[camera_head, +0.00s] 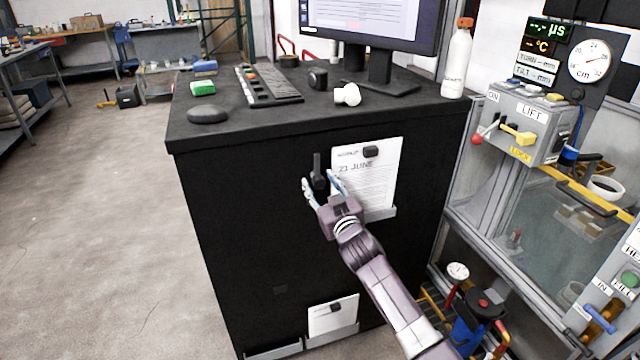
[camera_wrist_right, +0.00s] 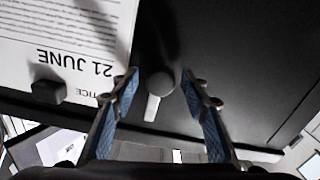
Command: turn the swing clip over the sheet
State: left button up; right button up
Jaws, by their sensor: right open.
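The sheet (camera_head: 368,185), headed "21 JUNE", hangs on the front face of the black cabinet. It also shows upside down at the left of the right wrist view (camera_wrist_right: 60,30). The swing clip (camera_head: 317,160) is a small dark upright piece just left of the sheet, not over it. In the wrist view its round pivot (camera_wrist_right: 161,83) has a pale tab below it. My right gripper (camera_head: 322,186) is open, its blue-padded fingers on either side of the clip, with gaps visible in the wrist view (camera_wrist_right: 160,85). My left gripper is out of view.
A lift panel (camera_head: 525,125) stands at the right. The cabinet face left of the clip is clear.

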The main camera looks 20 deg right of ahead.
jog(key=c, duration=1)
grip_shut()
